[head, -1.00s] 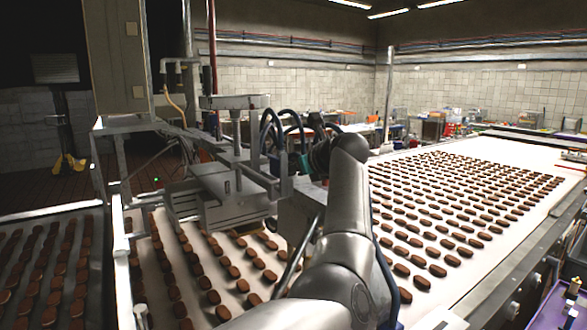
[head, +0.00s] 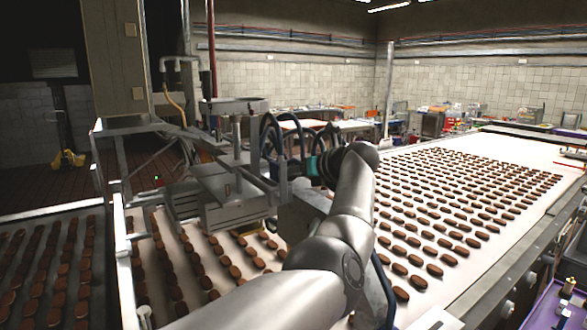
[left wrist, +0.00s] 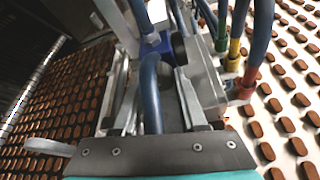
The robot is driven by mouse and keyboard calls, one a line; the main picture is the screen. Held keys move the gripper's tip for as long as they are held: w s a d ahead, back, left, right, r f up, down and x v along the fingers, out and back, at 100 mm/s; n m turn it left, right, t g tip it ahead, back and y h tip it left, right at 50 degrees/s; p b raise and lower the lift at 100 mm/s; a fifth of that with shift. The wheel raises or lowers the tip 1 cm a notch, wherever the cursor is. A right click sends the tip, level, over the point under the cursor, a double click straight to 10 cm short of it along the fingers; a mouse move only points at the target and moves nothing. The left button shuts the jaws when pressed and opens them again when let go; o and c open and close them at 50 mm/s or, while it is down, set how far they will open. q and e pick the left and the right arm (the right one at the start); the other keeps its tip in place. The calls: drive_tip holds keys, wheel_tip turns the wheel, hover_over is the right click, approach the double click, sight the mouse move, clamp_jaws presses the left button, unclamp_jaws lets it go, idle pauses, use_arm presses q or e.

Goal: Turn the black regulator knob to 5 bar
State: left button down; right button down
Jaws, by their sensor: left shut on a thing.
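My left arm reaches from the bottom of the head view to the depositing machine (head: 235,190) over the belt. My left gripper (head: 293,168) is at the machine's right side, among dark hoses, small and partly hidden there. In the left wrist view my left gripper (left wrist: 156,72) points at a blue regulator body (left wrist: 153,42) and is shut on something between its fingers. I take that to be the black regulator knob, but the knob is not clear. A dark round part (left wrist: 180,48) shows beside the blue body. No pressure reading is legible. My right gripper is not in view.
Blue hoses (left wrist: 150,92) run close past the gripper, and coloured hose fittings (left wrist: 235,65) sit to its right. A wide white belt (head: 458,285) with rows of brown biscuits extends to the right. A darker biscuit bed (head: 25,225) lies at the left.

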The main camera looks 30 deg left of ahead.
use_arm(q)
drive_tip(key=shift+m+g, duration=0.3)
drive_tip(key=shift+m, duration=0.3)
drive_tip(key=shift+f, duration=0.1)
drive_tip(key=shift+m+g+y+b, duration=0.3)
drive_tip(key=shift+m+g+y, duration=0.1)
idle(0.3)
drive_tip(key=shift+c, duration=2.2)
unclamp_jaws()
